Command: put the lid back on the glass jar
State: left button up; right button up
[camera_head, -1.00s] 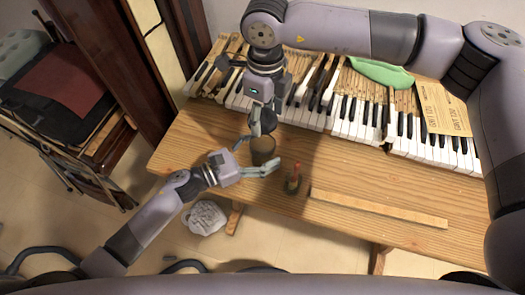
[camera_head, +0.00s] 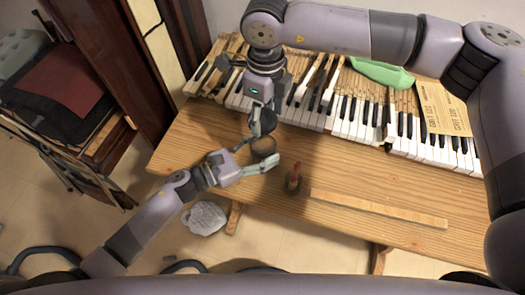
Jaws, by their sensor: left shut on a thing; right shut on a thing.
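The glass jar (camera_head: 264,149) is a small brownish round shape near the front left of the wooden table. My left gripper (camera_head: 259,164) is shut on it from the left, with a finger along its near side. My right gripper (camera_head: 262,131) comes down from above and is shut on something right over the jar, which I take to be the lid. The lid is mostly hidden by the fingers and blends with the jar's top. I cannot tell whether the lid touches the rim.
A small dark object with a reddish upright part (camera_head: 293,180) stands close to the right of the jar. A long wooden strip (camera_head: 380,209) lies at the front. Piano keys (camera_head: 345,116), a green cloth (camera_head: 382,73) and a tan paper (camera_head: 443,108) are behind.

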pick_arm(q)
jog(key=shift+c, duration=1.2)
pick_arm(e)
send_over(265, 145)
jog(key=shift+w+f, duration=0.1)
jog(key=shift+f, duration=2.4)
jog(key=shift+f, duration=0.9)
jog(key=shift+f, duration=0.6)
